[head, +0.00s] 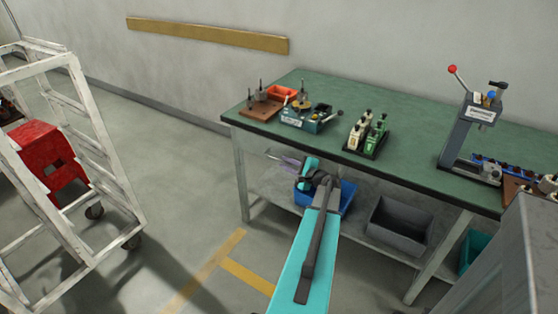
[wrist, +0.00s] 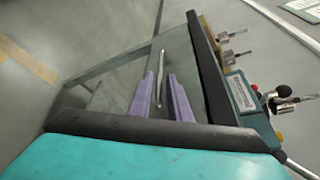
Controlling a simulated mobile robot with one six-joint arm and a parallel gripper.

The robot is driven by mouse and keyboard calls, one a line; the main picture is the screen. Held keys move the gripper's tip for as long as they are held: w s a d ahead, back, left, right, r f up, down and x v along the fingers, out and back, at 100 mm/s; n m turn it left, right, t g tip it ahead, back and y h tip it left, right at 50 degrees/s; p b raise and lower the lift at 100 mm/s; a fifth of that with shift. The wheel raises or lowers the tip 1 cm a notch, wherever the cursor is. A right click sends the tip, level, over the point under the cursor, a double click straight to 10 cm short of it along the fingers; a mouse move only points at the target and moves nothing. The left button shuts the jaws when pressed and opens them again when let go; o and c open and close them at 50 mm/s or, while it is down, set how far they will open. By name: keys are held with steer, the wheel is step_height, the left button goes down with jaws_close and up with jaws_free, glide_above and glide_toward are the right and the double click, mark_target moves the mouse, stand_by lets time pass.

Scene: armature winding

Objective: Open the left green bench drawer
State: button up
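The green bench (head: 400,140) stands against the wall in the head view. Its left drawer shows as a grey front (wrist: 186,65) under the dark bench edge in the wrist view and looks shut. A thin metal bar handle (wrist: 161,60) runs along that front. My gripper (wrist: 161,78) has two purple fingers, apart, with the handle showing between them in the picture. I cannot tell whether they reach around it; no contact is visible. In the head view my gripper (head: 287,160) is at the bench's left front, and my arm hides part of the drawer area.
Fixtures (head: 304,116) and a wooden tray (head: 260,109) stand on the bench's left end. A blue bin (head: 345,198) and a grey bin (head: 398,226) sit on the lower shelf. A white cart (head: 88,135) with a red crate (head: 45,155) stands left. Floor between is clear.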

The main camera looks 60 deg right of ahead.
mark_target(279, 160)
steer(key=shift+p+x, duration=0.3)
steer(key=shift+x, duration=2.15)
jaws_close()
steer(key=shift+w+a, duration=0.1)
steer(key=shift+a, duration=0.05)
